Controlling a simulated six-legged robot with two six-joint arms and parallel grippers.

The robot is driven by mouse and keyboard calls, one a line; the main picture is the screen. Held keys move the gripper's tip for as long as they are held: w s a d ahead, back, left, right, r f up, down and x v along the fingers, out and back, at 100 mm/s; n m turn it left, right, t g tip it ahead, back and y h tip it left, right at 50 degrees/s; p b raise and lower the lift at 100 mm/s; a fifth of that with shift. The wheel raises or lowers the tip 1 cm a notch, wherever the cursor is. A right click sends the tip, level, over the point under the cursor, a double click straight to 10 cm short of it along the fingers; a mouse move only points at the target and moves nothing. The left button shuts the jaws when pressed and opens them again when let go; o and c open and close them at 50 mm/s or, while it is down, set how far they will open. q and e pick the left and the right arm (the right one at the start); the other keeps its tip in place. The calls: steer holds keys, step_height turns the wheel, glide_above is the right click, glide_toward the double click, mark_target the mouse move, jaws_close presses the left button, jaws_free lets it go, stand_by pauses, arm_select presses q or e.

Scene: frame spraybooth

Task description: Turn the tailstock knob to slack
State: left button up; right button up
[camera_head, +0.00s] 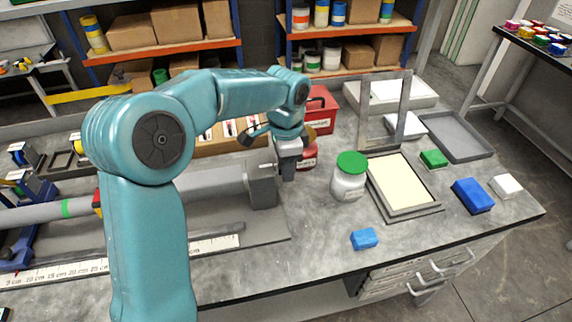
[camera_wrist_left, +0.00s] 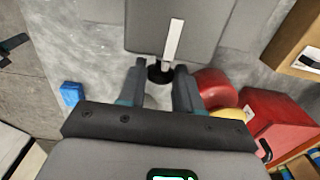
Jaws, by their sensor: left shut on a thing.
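The tailstock is a grey block (camera_head: 262,187) at the right end of the long grey bar. It fills the top middle of the left wrist view (camera_wrist_left: 143,32) and has a white strip (camera_wrist_left: 173,40) on it. The tailstock knob (camera_wrist_left: 156,76) is dark and round, on the near side of the block in the left wrist view. My left gripper (camera_head: 287,172) is at the block's right end. Its fingers (camera_wrist_left: 159,88) stand on either side of the knob, shut on it. In the head view the gripper hides the knob. My right gripper is not in view.
A red can (camera_head: 308,158) stands close behind the gripper. A red box (camera_head: 322,108) is farther back. A green-lidded jar (camera_head: 350,178) stands to the right, with a blue block (camera_head: 364,239) nearer the front edge. The bench in front of the jar is mostly clear.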

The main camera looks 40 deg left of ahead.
arm_select(q)
steer(key=t+y+b, duration=0.1)
steer(key=b, duration=0.2)
steer(key=t+y+b, duration=0.1)
steer(key=y+b, duration=0.1)
steer(key=b, duration=0.2)
steer(key=d+t+y+b, duration=0.1)
steer(key=b, duration=0.2)
steer(key=shift+s+f+t+y+b, duration=0.25)
steer(key=shift+f+t+y+b, duration=0.05)
steer(key=shift+f+t, duration=0.1)
steer(key=shift+r+t+y+b, duration=0.3)
steer(key=shift+y+b, duration=0.1)
steer(key=shift+b, duration=0.45)
steer(key=o, duration=1)
steer(key=shift+f, duration=0.1)
steer(key=shift+o, duration=0.2)
steer(key=shift+s+r, duration=0.1)
steer(key=shift+r, duration=0.1)
steer(key=p+v, duration=0.3)
steer(key=v, duration=1.3)
steer(key=shift+d, duration=0.15)
